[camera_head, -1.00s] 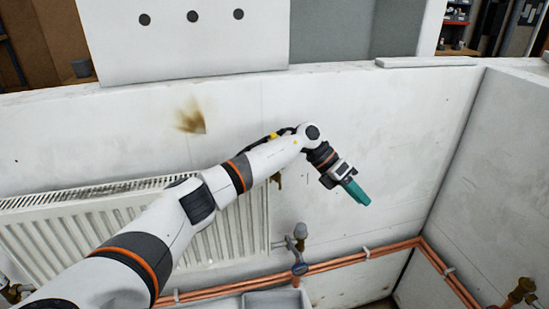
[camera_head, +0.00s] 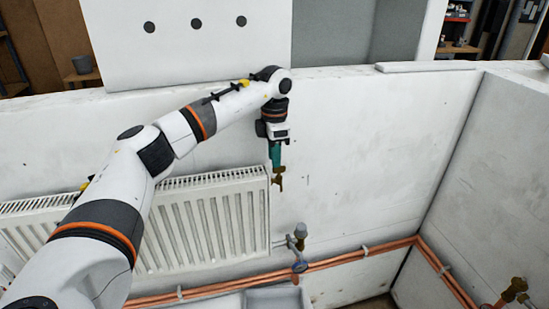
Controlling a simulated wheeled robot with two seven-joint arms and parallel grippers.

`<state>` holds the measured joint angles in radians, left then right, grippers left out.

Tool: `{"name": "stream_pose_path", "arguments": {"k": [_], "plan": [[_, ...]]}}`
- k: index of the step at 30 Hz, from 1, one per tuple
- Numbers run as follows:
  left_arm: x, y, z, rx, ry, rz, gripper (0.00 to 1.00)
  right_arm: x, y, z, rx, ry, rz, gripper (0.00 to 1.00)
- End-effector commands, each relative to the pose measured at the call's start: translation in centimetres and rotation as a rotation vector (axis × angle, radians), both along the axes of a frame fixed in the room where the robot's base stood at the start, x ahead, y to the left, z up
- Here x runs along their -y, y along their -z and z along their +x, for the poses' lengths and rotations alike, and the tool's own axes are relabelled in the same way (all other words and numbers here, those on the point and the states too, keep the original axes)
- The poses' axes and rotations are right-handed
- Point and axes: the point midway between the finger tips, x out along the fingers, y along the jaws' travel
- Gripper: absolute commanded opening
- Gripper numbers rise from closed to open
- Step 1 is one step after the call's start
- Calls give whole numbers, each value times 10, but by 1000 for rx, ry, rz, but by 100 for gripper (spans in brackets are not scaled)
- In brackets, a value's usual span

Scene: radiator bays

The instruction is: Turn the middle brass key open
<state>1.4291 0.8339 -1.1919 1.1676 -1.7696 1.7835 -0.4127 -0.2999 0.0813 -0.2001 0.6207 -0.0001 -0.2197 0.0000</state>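The middle brass key (camera_head: 279,179) sits at the upper right end of the white radiator (camera_head: 215,215), against the white wall. My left gripper (camera_head: 276,163) hangs down from its wrist with its teal fingers pointing at the key. The fingertips overlap the key's top in the picture. I cannot tell whether they touch it or are closed around it. The fingers show as one narrow strip, so their opening is hidden. Another brass fitting (camera_head: 514,290) is at the lower right, in the neighbouring bay. My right gripper is not in view.
A grey valve (camera_head: 298,234) with a blue part stands below the key, by the radiator's lower corner. Copper pipes (camera_head: 340,260) run along the wall's foot. A grey tray (camera_head: 272,299) lies below. A partition wall (camera_head: 490,170) bounds the bay at right.

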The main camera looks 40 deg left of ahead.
Motion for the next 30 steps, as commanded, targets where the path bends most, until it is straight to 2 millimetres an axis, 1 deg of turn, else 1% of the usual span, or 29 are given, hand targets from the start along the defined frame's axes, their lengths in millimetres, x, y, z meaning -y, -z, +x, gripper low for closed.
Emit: {"name": "stream_pose_path", "arguments": {"k": [1,6,10,17,22,23,30], "plan": [[0,6,-1,-4,0,0,28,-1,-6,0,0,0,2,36],[0,25,0,-2,0,1,28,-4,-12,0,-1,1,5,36],[0,30,0,1,0,1,28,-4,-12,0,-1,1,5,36],[0,31,0,1,0,0,28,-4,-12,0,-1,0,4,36],[0,31,0,1,0,0,2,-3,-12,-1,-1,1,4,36],[0,31,0,1,0,-1,0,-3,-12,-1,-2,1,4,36],[0,31,0,1,-7,-1,0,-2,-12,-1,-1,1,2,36]]}}
